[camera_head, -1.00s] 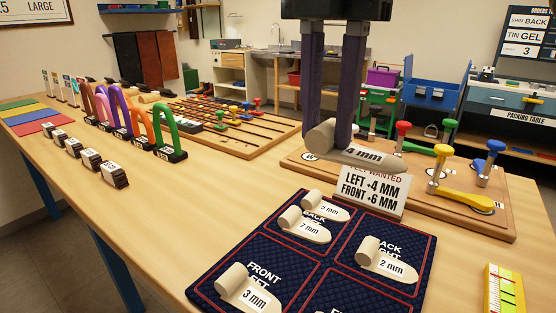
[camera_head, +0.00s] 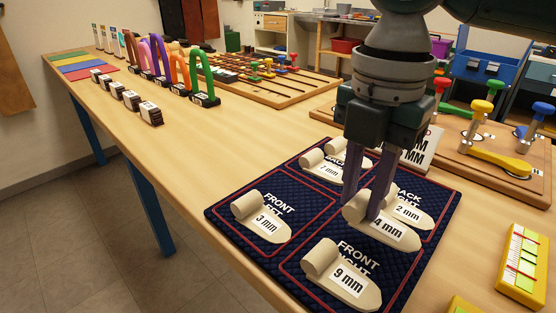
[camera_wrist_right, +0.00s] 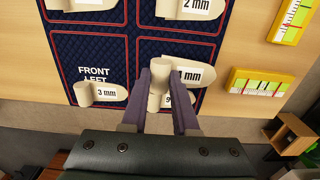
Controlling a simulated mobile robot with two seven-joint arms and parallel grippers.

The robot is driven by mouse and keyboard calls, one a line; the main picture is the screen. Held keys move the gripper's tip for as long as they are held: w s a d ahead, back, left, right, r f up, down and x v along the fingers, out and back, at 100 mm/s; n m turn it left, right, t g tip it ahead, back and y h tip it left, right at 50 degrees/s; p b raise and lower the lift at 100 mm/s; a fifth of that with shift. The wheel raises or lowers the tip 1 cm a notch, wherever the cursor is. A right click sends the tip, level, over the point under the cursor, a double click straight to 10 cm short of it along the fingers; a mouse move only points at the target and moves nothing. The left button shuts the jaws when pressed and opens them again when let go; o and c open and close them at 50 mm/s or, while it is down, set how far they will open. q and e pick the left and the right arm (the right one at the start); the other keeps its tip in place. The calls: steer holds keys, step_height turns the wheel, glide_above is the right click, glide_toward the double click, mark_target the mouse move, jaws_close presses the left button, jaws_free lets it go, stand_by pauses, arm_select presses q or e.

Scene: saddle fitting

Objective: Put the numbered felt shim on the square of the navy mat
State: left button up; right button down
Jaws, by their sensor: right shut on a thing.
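My right gripper (camera_head: 374,208) is shut on the roll end of a cream felt shim marked 4 mm (camera_head: 398,232); it also shows in the wrist view (camera_wrist_right: 188,76). The shim is over the right half of the navy mat (camera_head: 291,232), between the 2 mm and 9 mm shims; I cannot tell its exact height. A 3 mm shim (camera_head: 263,217) lies on the front left square, a 9 mm shim (camera_head: 341,278) on the front right, a 2 mm shim (camera_head: 412,211) on the back right. A 7 mm shim (camera_head: 326,170) lies on the back left, with another behind it. My left gripper is not in view.
A white card (camera_head: 420,150) stands behind my gripper, partly hidden. A wooden board with coloured clamps (camera_head: 497,163) is at the right. A yellow gauge (camera_head: 524,264) lies right of the mat. Coloured arches and small dark blocks (camera_head: 150,113) stand at the left.

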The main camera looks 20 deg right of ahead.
mark_target(362, 198)
step_height(362, 198, down, 4)
steer(key=shift+s+r+b, duration=0.1)
steer(key=shift+r+b, duration=0.1)
steer(key=shift+b, duration=0.1)
steer(key=c, duration=0.7)
jaws_free()
steer(key=shift+f, duration=0.1)
step_height(362, 198, up, 12)
steer(key=shift+r+p, duration=0.2)
steer(key=shift+p, duration=0.95)
